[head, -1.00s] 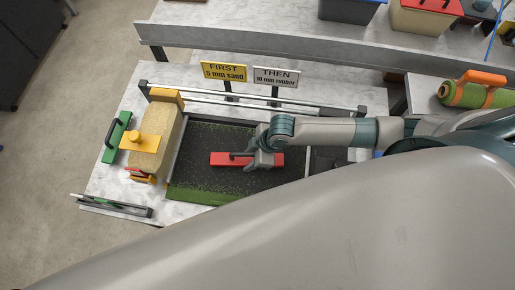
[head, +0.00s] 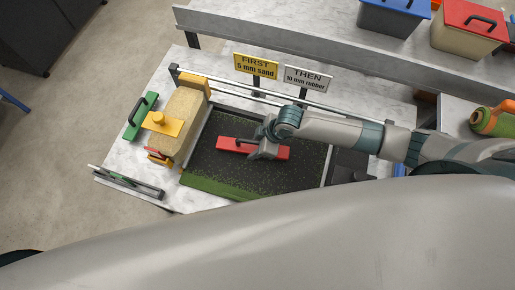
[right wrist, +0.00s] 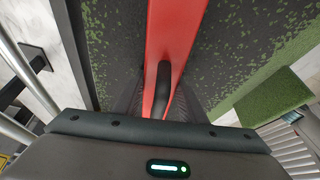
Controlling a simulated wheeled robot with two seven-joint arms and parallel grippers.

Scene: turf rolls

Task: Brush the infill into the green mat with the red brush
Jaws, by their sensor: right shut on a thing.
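The red brush (head: 277,153) lies across the middle of the mat. My right gripper (head: 262,149) is shut on its dark handle; the right wrist view also shows the red brush (right wrist: 172,40) and the handle (right wrist: 162,88) between the fingers. The green mat (head: 217,188) is mostly covered by dark infill (head: 300,175), with green specks showing through and a plainer green strip along the front edge. In the right wrist view green speckles show on both sides of the brush. My left gripper is not in view.
Signs reading "FIRST 5 mm sand" (head: 256,66) and "THEN 10 mm rubber" (head: 307,79) stand behind the rails.

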